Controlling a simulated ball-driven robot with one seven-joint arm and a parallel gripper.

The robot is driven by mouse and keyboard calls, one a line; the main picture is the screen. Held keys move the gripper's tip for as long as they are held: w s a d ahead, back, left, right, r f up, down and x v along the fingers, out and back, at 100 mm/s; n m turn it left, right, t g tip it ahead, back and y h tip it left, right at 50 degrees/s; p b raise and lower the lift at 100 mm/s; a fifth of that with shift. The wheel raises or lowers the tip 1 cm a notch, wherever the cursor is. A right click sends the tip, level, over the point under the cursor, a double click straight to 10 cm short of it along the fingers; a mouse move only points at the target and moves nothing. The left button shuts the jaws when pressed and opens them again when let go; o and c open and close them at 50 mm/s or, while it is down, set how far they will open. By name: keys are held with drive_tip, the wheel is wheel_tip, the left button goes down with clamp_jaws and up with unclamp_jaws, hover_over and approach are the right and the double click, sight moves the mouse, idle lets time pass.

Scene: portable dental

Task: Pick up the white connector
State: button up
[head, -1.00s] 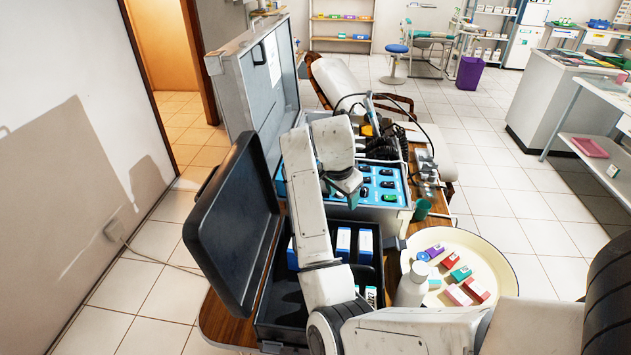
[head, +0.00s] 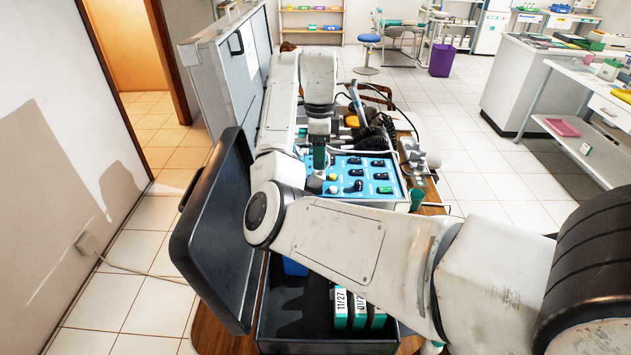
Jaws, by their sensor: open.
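My gripper (head: 319,160) hangs fingers-down over the left part of the blue control panel (head: 345,165). Its dark green fingertips are small in the head view, and nothing shows between them. They are above or close to the panel; I cannot tell whether they touch it. I cannot single out the white connector with certainty. A small pale knob-like piece (head: 433,160) stands among the fittings right of the panel, but I cannot tell what it is. My arm hides part of the panel's surroundings.
The grey metal case (head: 228,75) stands open, its lid upright at the left. An open black case (head: 215,235) with labelled boxes (head: 341,308) lies in front. Black coiled cables (head: 375,138) lie behind the panel. A green cup (head: 417,199) is at the panel's right.

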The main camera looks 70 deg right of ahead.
sight(318, 173)
drive_tip(key=shift+w+f+p, duration=0.2)
drive_tip(key=shift+f+p, duration=0.4)
drive_tip(key=shift+f, duration=2.5)
clamp_jaws()
drive_tip(key=shift+d+r, duration=0.1)
drive_tip(key=shift+r, duration=0.35)
wheel_tip(318, 173, up, 2)
drive_tip(key=shift+r+b, duration=0.1)
drive_tip(key=shift+b, duration=0.45)
drive_tip(key=s+a+r+p, duration=0.2)
drive_tip(key=s+a+r, duration=0.4)
drive_tip(key=s+r, duration=0.4)
drive_tip(key=s, duration=0.2)
drive_tip(key=shift+s, duration=0.35)
